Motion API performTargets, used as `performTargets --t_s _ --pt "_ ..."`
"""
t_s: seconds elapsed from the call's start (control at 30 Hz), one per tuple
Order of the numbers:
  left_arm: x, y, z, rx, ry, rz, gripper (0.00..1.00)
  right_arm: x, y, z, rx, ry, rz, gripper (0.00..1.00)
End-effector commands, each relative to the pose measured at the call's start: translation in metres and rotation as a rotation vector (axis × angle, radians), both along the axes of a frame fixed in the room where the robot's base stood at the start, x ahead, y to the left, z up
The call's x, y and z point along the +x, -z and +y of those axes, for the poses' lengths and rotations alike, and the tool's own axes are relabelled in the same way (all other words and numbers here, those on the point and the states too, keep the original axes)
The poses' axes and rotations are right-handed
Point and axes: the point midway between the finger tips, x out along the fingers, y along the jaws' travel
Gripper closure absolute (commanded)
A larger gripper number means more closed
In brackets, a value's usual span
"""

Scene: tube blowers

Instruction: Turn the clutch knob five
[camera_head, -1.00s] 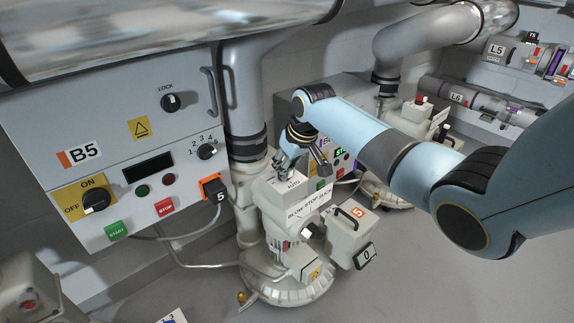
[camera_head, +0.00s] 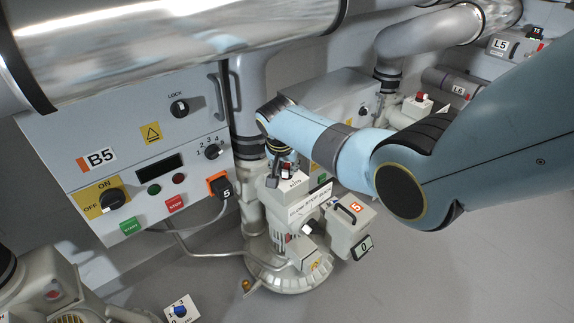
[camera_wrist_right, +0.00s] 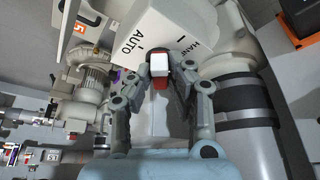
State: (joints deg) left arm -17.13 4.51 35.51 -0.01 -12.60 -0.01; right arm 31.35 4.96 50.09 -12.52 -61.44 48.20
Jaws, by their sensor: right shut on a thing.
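The clutch knob (camera_head: 288,168), small with a red and white tip, is on the top of the white unit of blower 5 (camera_head: 310,203). In the right wrist view the knob (camera_wrist_right: 160,63) sits beside the printed words AUTO and HAND. My right gripper (camera_head: 279,171) is over the top of this unit, with its fingers around the knob. In the right wrist view my right gripper (camera_wrist_right: 164,72) is shut on the knob, one finger on each side. The knob's lower part is hidden by the fingers. My left gripper is not in view.
The B5 panel (camera_head: 110,156) with its switches and buttons is on the left. A vertical grey pipe (camera_head: 246,95) stands behind the blower. A box marked 5 (camera_head: 351,227) hangs on the blower's right. The floor at the front right is clear.

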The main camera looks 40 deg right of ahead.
Motion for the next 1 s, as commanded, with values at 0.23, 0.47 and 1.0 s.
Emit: performTargets --t_s 0.23,0.47,1.0 --pt "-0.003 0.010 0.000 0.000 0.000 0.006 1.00 0.003 0.002 0.002 0.000 0.233 0.000 1.00" --pt "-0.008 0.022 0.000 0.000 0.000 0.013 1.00 0.005 0.003 0.003 0.000 0.432 -0.001 1.00" --pt "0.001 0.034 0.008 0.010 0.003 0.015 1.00 0.007 0.001 0.003 0.000 0.685 0.000 1.00"
